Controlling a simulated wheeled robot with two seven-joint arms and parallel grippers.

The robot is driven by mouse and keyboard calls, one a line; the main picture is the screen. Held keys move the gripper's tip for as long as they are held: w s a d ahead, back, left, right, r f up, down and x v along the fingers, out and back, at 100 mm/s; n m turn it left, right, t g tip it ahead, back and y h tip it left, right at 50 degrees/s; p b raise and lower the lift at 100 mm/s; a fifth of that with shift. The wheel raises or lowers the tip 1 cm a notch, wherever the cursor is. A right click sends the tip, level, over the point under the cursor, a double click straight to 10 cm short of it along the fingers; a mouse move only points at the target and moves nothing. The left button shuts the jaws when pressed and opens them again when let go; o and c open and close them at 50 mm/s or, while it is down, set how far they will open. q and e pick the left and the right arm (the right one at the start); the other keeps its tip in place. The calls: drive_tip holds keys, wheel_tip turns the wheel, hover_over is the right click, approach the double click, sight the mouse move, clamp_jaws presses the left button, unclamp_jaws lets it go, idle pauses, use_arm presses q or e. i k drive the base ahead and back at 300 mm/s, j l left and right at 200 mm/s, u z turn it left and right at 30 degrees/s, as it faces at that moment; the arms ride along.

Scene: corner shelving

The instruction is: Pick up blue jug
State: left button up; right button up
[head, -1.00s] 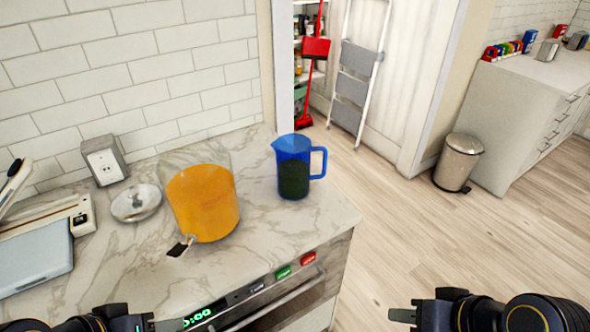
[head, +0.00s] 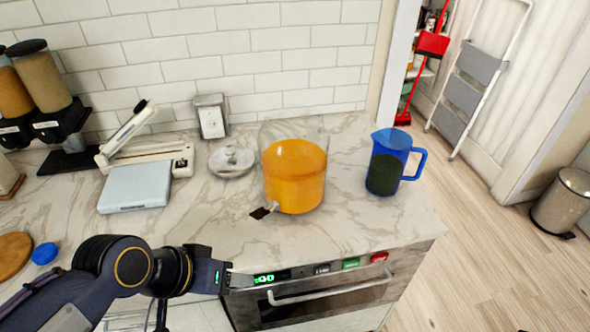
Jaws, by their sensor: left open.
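The blue jug (head: 390,163) stands upright on the marble counter, near its right end. It is see-through blue with dark contents, and its handle points right. My left gripper (head: 240,279) is in front of the counter's front edge, below and left of the jug and well apart from it. It is open and appears empty, though its fingers look small and are seen from the side. My right gripper is out of view.
A clear dispenser of orange liquid (head: 295,175) with a dark tap stands left of the jug. A glass lid (head: 231,162), a grey scale (head: 135,188) and a heat sealer (head: 150,158) lie further left. An oven (head: 335,290) sits under the counter. Bare counter lies before the jug.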

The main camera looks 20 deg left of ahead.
sight(396, 165)
drive_tip(key=i+j+u, duration=0.15)
drive_tip(key=u, duration=0.25)
drive_tip(key=i+u, duration=0.15)
drive_tip(key=u, duration=0.25)
